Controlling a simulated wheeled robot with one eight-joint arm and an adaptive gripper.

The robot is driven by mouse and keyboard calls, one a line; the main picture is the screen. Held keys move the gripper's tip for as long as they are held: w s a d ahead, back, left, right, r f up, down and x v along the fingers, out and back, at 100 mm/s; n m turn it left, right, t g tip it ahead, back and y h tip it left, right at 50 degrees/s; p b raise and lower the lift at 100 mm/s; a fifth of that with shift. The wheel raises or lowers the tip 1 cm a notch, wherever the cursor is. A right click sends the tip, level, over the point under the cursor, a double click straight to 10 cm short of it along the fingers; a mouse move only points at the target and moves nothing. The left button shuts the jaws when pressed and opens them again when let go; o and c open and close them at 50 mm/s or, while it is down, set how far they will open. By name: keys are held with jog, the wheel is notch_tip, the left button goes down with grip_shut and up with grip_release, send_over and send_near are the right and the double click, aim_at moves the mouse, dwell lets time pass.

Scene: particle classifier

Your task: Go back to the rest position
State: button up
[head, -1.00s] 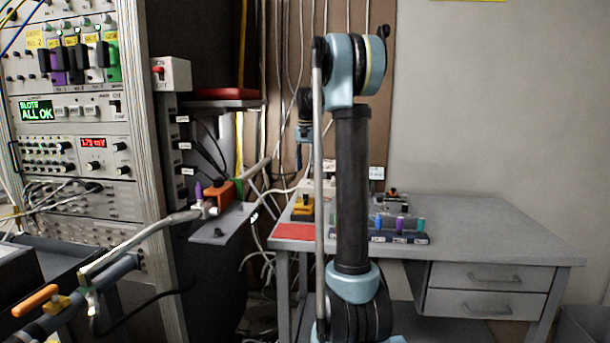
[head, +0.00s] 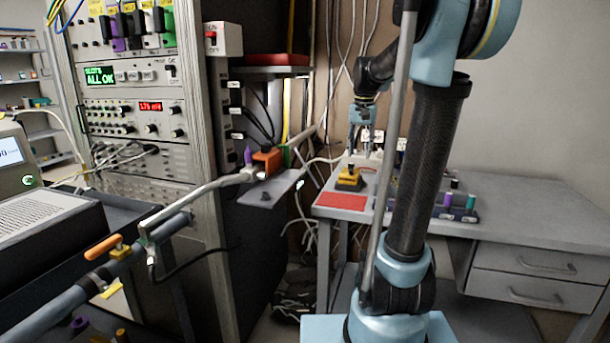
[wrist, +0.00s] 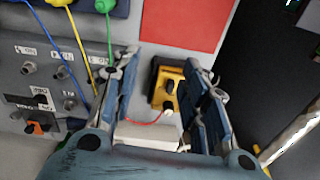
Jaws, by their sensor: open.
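My gripper (head: 362,142) hangs at the end of my blue and black arm, over the left part of the grey desk in the head view. In the wrist view my gripper (wrist: 165,85) is open, its two fingers spread apart with nothing held between them. A yellow and black device (wrist: 168,88) lies below, seen between the fingers. The same yellow device (head: 349,178) stands on the desk beside the red mat in the head view. My arm column hides part of the desk.
The grey desk (head: 540,215) has a red mat (head: 341,201) and a rack of coloured pieces (head: 456,212). An instrument rack (head: 195,240) stands at left, with a beamline pipe (head: 60,308) and orange handle (head: 103,247). Blue, yellow and green cables (wrist: 107,40) run near the left finger.

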jog(key=s+f+n, duration=0.2)
jog(key=s+f, duration=0.8)
jog(key=s, duration=0.4)
jog(key=s+f+n+t, duration=0.1)
jog(key=s+f+n, duration=0.1)
jog(key=s+f, duration=0.9)
jog(key=s, duration=0.4)
jog(key=shift+a+f, duration=0.15)
jog(key=shift+w, duration=0.1)
jog(key=shift+c, duration=0.9)
jog(key=shift+a, duration=0.1)
